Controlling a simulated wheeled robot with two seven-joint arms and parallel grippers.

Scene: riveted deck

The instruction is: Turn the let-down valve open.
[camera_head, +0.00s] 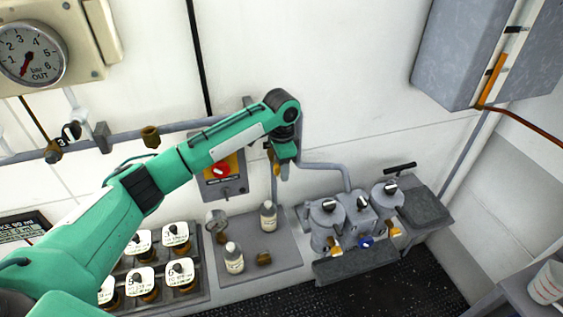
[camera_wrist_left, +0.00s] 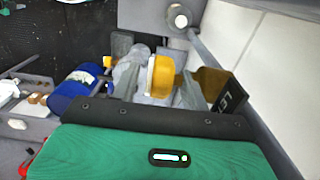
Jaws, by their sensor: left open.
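My left gripper (camera_head: 281,168) is at the wall in the head view, pointing down near the pipe, in front of a brass fitting that it partly hides. A brass body (camera_wrist_left: 212,82) with a dark numbered tag (camera_wrist_left: 230,96) is just right of the knob. No label readable here names the let-down valve. My right gripper is not in view.
A pressure gauge (camera_head: 31,53) is at upper left. A red-and-yellow switch (camera_head: 221,170) is on the wall behind my left arm. Bottles (camera_head: 233,258), tagged jars (camera_head: 180,275) and a grey pump unit (camera_head: 330,225) stand below. A grey cabinet (camera_head: 465,50) hangs at upper right.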

